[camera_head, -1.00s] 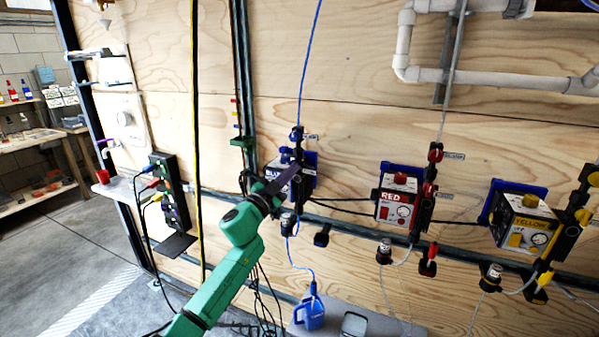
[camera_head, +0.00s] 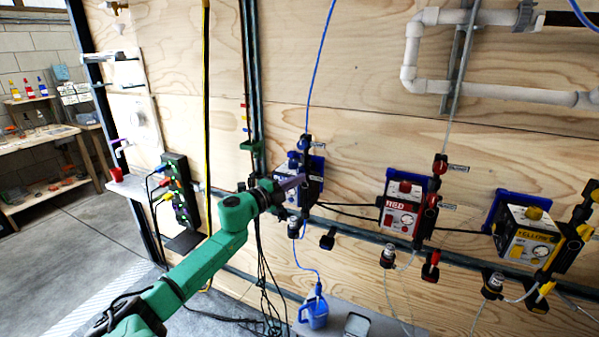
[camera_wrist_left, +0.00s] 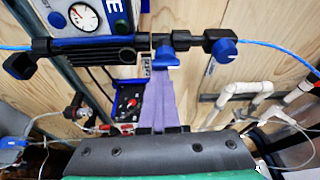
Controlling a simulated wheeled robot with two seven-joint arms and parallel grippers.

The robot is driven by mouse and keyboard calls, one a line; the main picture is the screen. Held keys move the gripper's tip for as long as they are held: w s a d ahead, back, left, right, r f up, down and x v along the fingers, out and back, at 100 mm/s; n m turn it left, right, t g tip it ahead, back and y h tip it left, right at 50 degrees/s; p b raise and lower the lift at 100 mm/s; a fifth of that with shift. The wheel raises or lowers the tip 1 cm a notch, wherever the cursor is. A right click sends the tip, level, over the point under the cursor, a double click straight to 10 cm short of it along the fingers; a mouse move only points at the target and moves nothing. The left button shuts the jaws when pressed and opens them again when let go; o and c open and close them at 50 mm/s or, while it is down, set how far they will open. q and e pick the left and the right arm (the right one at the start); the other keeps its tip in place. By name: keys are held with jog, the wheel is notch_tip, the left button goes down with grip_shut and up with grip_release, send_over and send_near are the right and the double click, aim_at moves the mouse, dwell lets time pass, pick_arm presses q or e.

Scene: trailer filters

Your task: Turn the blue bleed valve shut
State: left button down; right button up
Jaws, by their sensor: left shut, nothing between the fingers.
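The blue filter unit (camera_head: 318,166) is on the plywood wall, partly hidden by my left gripper (camera_head: 300,182). In the left wrist view its dial (camera_wrist_left: 83,17) and a black fitting bar (camera_wrist_left: 187,41) show. I cannot read which is the bleed valve. My left gripper's purple fingers (camera_wrist_left: 166,82) are shut and empty, their tips just by the middle handle; contact is unclear. My right gripper is out of view.
The red unit (camera_head: 400,208) and yellow unit (camera_head: 527,236) are along the wall to the right. A blue jug (camera_head: 313,311) stands below on a shelf. Blue tubing and black cables hang near my arm. A black power strip (camera_head: 180,190) is left.

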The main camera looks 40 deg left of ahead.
pick_arm(q)
jog(key=shift+a+m, duration=0.15)
jog(key=shift+m, duration=0.45)
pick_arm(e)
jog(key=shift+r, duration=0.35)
pick_arm(q)
jog(key=shift+p, duration=0.3)
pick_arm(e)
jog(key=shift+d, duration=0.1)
